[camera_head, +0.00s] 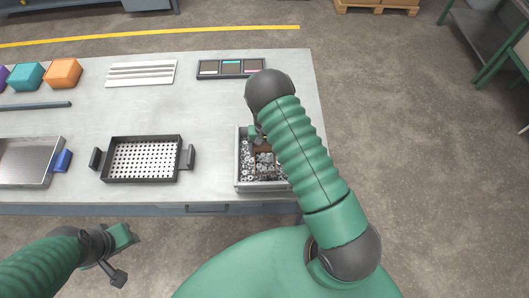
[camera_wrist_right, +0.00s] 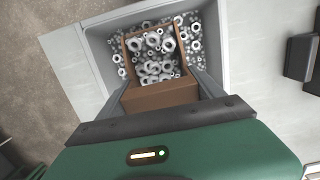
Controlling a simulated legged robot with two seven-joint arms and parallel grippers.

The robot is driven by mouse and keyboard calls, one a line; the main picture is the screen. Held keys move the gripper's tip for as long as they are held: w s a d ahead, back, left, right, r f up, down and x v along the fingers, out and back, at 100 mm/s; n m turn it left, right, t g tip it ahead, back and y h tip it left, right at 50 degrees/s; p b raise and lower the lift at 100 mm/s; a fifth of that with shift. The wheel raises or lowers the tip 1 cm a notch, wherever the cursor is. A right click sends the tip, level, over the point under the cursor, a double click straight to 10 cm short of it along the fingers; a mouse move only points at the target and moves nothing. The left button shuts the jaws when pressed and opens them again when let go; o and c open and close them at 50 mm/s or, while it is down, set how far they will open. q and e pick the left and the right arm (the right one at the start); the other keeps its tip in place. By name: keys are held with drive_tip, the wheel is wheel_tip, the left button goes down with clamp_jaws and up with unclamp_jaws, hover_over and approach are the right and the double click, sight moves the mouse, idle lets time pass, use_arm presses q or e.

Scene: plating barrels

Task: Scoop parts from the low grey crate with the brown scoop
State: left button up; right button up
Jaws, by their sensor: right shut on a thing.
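The low grey crate (camera_head: 238,172) stands at the table's front right, holding many small metal nuts; in the right wrist view its wall (camera_wrist_right: 97,55) surrounds them. The brown scoop (camera_wrist_right: 160,95) is inside the crate, with several nuts lying in it. A bit of the scoop (camera_head: 262,147) shows in the head view. My right gripper (camera_wrist_right: 160,108) is shut on the scoop's back end. In the head view the right gripper (camera_head: 258,138) is mostly hidden behind my arm. My left gripper (camera_head: 122,256) is in front of the table, away from the crate; its fingers are unclear.
A black perforated tray (camera_head: 145,178) with side handles stands left of the crate. A metal tray (camera_head: 30,185) with a blue handle is further left. A dark sectioned tray (camera_head: 232,77), a white slotted board (camera_head: 140,84) and coloured blocks (camera_head: 63,73) sit behind. The table's middle is clear.

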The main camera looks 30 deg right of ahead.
sight(265, 144)
drive_tip(key=shift+w+d+r+p, duration=0.15)
drive_tip(key=shift+r+p, duration=0.4)
drive_tip(key=shift+r, duration=0.55)
drive_tip(key=shift+w+d+r+p, duration=0.15)
drive_tip(key=shift+r+p, duration=0.4)
drive_tip(key=shift+r, duration=0.55)
drive_tip(key=shift+w+r+p, duration=0.15)
drive_tip(key=shift+r+p, duration=0.4)
drive_tip(key=shift+r, duration=0.55)
